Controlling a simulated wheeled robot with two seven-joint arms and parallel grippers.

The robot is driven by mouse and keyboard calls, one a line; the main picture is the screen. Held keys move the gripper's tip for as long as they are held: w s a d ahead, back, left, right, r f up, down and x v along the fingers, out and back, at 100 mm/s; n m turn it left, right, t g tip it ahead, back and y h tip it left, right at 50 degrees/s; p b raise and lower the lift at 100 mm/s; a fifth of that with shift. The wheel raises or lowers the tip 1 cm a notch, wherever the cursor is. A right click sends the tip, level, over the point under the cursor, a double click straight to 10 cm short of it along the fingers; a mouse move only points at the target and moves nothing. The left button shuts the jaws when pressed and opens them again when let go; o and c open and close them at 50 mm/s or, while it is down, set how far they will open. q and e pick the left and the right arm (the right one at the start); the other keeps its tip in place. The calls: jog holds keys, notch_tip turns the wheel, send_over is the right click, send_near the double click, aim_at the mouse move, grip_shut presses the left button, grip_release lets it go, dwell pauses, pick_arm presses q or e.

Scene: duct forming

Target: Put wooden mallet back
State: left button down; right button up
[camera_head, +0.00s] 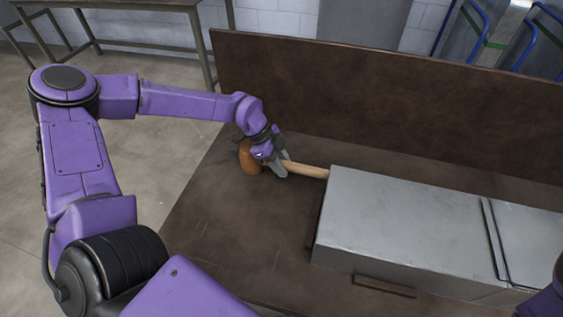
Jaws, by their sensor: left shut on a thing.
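The wooden mallet lies low over the brown workbench (225,235), left of the metal duct. Its orange-brown head (249,160) shows just left of my left gripper, partly hidden by it. Its pale handle (308,170) runs right from the gripper to the duct's left end. My left gripper (281,170) is shut on the mallet near the head. I cannot tell whether the mallet touches the bench. At the lower right edge a bit of my purple right arm (545,300) shows; its gripper is out of view.
The grey sheet-metal duct (400,220) fills the right part of the bench, with brown strips beside it. A tall brown backboard (400,105) runs along the back. The bench's front left is clear. A metal-framed table (130,5) stands behind at left.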

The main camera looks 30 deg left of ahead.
pick_arm(q)
jog(key=c, duration=0.8)
grip_release()
jog(key=v, duration=1.2)
